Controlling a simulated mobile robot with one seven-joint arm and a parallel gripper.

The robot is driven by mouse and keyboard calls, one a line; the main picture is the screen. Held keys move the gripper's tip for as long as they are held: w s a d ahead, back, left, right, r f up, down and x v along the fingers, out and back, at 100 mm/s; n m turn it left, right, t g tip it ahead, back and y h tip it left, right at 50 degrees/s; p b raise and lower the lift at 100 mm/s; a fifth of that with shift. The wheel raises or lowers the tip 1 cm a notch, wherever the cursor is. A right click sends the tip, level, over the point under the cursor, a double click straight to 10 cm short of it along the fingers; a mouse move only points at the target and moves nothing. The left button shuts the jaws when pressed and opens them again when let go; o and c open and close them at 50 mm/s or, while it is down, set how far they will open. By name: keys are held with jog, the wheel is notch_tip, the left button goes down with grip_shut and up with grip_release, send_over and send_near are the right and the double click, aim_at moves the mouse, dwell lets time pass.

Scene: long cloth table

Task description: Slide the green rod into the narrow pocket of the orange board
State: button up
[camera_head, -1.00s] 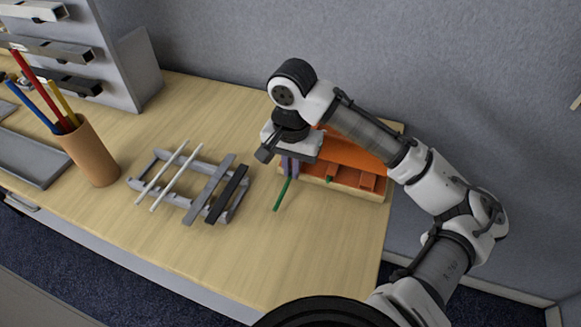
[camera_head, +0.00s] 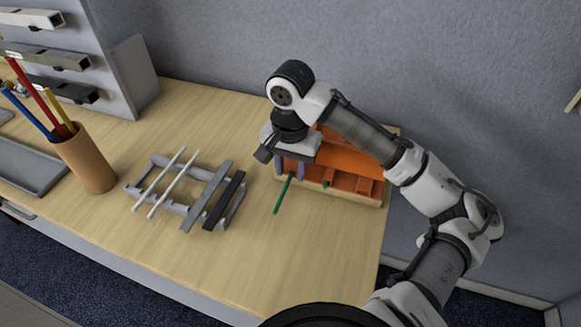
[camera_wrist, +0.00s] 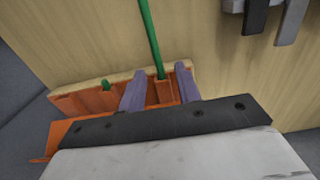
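The orange board (camera_head: 350,155) lies at the table's right end, with several compartments along its pale front edge; it also shows in the wrist view (camera_wrist: 83,102). A green rod (camera_head: 283,195) sticks out from the board's front edge over the table. In the wrist view, the rod (camera_wrist: 150,38) has its near end at the board, between my two purple-grey fingers. My gripper (camera_wrist: 160,90) is open, with a gap on each side of the rod. A short green piece (camera_wrist: 105,85) shows in another compartment. My gripper hides part of the board.
A grey rack (camera_head: 190,193) with two white rods and grey and black bars stands left of the board. A brown cup (camera_head: 86,160) with coloured sticks and a grey tray (camera_head: 30,165) are further left. The front right tabletop is clear.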

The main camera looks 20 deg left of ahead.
aim_at(291, 175)
notch_tip(291, 175, up, 14)
jog(key=shift+f+b, duration=0.25)
jog(key=shift+b, duration=0.1)
